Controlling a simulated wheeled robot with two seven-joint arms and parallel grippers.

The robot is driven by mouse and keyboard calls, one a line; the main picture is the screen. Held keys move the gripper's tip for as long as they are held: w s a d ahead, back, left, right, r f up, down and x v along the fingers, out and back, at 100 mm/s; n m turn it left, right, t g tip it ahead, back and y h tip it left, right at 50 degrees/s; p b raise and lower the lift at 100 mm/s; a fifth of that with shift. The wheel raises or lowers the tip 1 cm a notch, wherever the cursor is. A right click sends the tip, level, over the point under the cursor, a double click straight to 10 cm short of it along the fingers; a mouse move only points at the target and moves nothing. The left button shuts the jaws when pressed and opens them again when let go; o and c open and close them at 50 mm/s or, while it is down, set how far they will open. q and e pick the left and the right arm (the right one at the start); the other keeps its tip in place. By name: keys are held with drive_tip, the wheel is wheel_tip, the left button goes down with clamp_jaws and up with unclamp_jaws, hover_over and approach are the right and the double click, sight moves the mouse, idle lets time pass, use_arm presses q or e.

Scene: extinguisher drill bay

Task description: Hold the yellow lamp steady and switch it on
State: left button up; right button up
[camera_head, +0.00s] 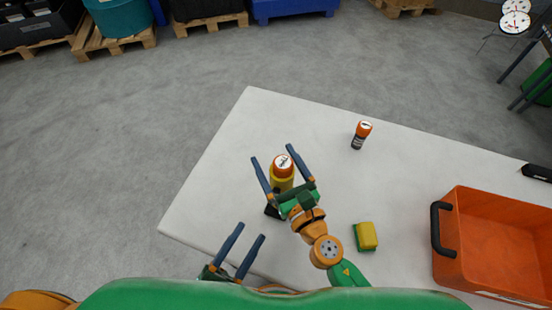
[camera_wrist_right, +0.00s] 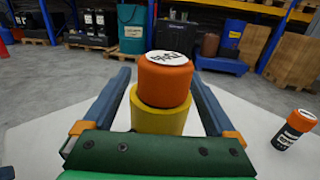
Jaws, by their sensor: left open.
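The yellow lamp (camera_head: 281,184) stands upright on the white table (camera_head: 225,165), with an orange cap and a white printed label on top. In the right wrist view the lamp (camera_wrist_right: 158,119) stands between the fingers of my right gripper (camera_wrist_right: 160,76), with gaps at both sides. In the head view the right gripper (camera_head: 273,153) is open around the lamp, its palm in front of the lower body. My left gripper (camera_head: 252,231) is open and empty near the table's front edge, lower left of the lamp. A switch cannot be made out.
A smaller orange and black cylinder (camera_head: 361,136) stands farther back to the right. A yellow and green block (camera_head: 366,236) lies right of my right arm. An orange crate (camera_head: 491,241) with a black handle is at the right. A small black object (camera_head: 272,211) lies near the lamp.

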drive_tip(key=v, duration=1.2)
